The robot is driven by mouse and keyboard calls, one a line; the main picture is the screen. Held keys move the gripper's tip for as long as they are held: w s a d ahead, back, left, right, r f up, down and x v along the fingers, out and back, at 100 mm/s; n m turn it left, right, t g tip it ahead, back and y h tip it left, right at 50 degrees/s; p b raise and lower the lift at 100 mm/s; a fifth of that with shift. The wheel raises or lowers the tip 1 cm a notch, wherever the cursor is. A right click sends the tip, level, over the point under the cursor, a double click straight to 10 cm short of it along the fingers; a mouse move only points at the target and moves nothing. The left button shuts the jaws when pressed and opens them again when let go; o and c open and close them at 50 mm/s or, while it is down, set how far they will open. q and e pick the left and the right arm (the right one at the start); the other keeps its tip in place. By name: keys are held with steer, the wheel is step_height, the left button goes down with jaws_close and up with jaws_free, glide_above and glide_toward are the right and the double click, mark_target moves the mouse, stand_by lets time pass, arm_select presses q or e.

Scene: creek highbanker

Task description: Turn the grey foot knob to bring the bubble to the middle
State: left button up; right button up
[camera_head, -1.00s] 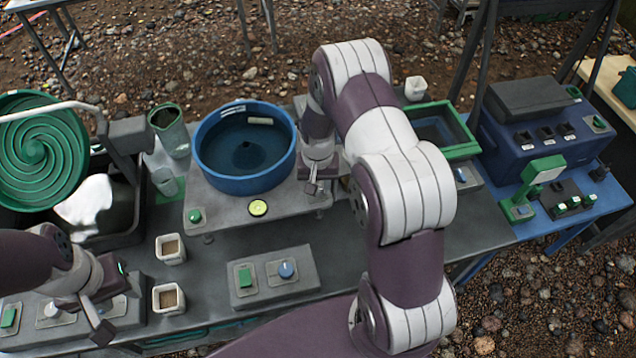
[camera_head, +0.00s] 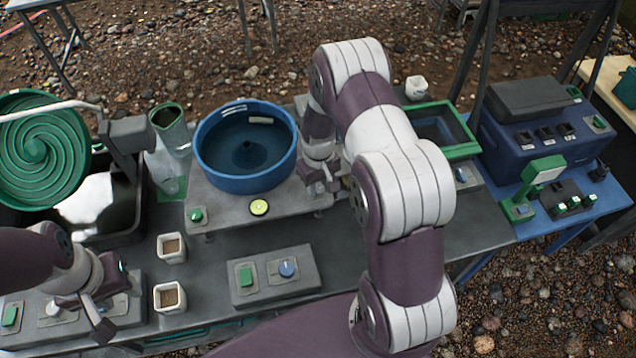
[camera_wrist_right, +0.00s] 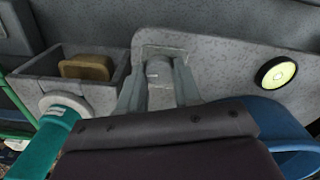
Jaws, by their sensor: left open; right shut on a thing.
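The grey foot knob (camera_wrist_right: 158,72) shows in the right wrist view at the edge of the grey deck, between the fingers of my right gripper (camera_wrist_right: 158,88). The gripper is shut on it. In the head view my right gripper (camera_head: 326,184) is at the deck's right end, and the knob is mostly hidden there. The round yellow-green bubble level (camera_head: 259,207) sits at the deck's front. It also shows in the right wrist view (camera_wrist_right: 275,72), with a small pale bubble near its middle; exact centring is hard to tell. My left gripper (camera_head: 101,318) is open and empty at lower left.
A blue pan (camera_head: 205,178) stands on the grey deck (camera_head: 225,208). A control box (camera_head: 262,291) with a green button and blue knob lies in front. Two white square cups (camera_head: 171,247) stand to its left. A green-rimmed bin (camera_head: 470,150) is right of my right arm.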

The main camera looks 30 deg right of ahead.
mark_target(319, 188)
steer(key=shift+s+f, duration=0.1)
steer(key=shift+s, duration=0.05)
steer(key=o, duration=1)
steer(key=shift+o, duration=0.2)
steer(key=shift+s, duration=0.1)
steer(key=shift+r, duration=0.2)
step_height(319, 188, up, 12)
steer(key=b, duration=0.1)
steer(key=shift+r, duration=0.25)
steer(key=s+a+r, duration=0.2)
steer(key=s+a, duration=0.2)
steer(key=s, duration=0.3)
steer(key=s+a+r+t, duration=0.1)
steer(key=s+a+r, duration=0.1)
steer(key=s+a, duration=0.2)
steer(key=s, duration=0.3)
steer(key=shift+m, duration=0.3)
